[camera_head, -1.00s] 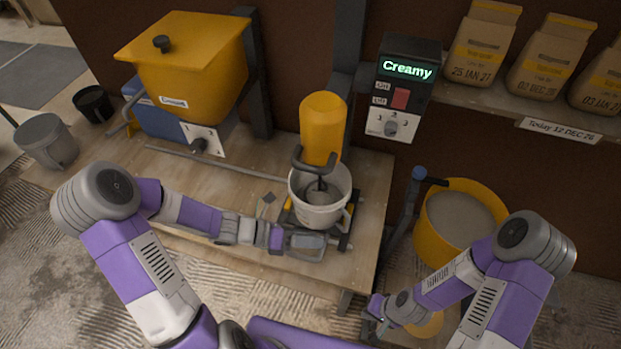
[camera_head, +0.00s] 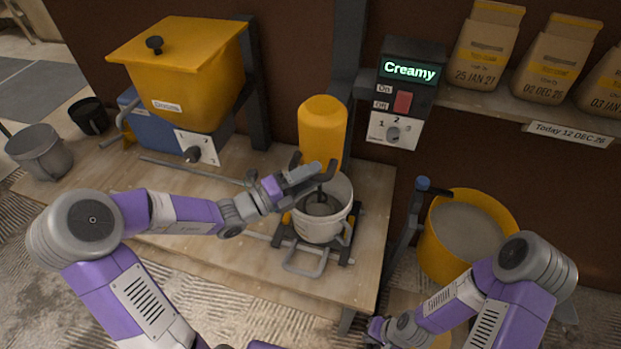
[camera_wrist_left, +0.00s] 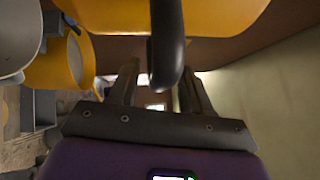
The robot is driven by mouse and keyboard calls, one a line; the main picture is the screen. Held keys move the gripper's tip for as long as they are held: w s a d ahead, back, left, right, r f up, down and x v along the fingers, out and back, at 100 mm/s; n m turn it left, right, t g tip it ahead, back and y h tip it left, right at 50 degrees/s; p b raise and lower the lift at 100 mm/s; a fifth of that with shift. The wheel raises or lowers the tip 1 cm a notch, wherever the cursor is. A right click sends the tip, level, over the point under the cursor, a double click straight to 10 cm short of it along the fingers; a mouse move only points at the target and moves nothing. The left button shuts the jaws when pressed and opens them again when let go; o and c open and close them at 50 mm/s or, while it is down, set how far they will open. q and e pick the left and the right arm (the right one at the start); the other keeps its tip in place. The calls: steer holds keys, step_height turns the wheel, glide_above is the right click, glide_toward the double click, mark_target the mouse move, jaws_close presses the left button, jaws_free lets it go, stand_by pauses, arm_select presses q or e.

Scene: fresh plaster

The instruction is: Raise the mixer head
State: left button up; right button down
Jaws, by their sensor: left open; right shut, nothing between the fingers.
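The mixer head (camera_head: 322,125) is a yellow cylinder, upright over a whitish bucket (camera_head: 318,229) on the bench, with its whisk down in the bucket. A dark handle (camera_head: 331,171) loops out from its front. My left gripper (camera_head: 312,174) is open at this handle. In the left wrist view the dark handle (camera_wrist_left: 167,45) shows between the two fingers (camera_wrist_left: 160,85), under the yellow head (camera_wrist_left: 170,14); I cannot tell whether they touch it. My right gripper (camera_head: 376,328) is shut and empty, low beside the bench.
A grey frame with a loop handle (camera_head: 304,268) holds the bucket. A switch box (camera_head: 407,90) reading "Creamy" hangs at right. A yellow hopper (camera_head: 180,75) stands at left. A yellow tub (camera_head: 440,245) stands right of the bench. Paper bags (camera_head: 487,45) line a shelf.

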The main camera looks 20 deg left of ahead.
arm_select(q)
jaws_close()
stand_by(0.3)
steer(key=shift+r, duration=0.15)
step_height(320, 180, up, 19)
steer(key=p, duration=2.3)
steer(key=shift+p, duration=0.4)
steer(key=shift+w, duration=0.15)
jaws_free()
